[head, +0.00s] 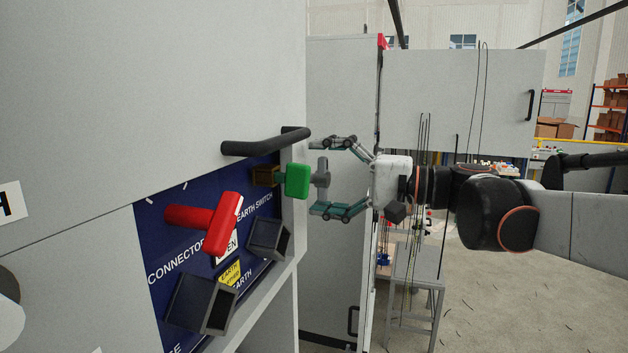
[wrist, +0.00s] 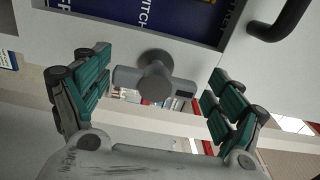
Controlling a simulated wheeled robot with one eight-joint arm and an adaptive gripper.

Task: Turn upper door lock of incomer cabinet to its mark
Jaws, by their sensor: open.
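A grey T-shaped lock handle (head: 322,172) sticks out from the cabinet's front edge, right of the blue panel; I take it to be the door lock. It also shows in the wrist view (wrist: 155,78), with a round hub and a crossbar lying nearly level. My gripper (head: 317,178) is open, with one finger above and one below the handle in the head view. In the wrist view my gripper (wrist: 159,66) has a finger on each side of the crossbar, with gaps at both ends. I cannot make out a mark for the lock.
A dark bar handle (head: 265,142) juts out just above the lock. A green knob (head: 298,181) and a red handle (head: 205,218) stand out from the blue panel (head: 150,235). A grey stool (head: 415,275) stands behind my gripper. Open floor lies to the right.

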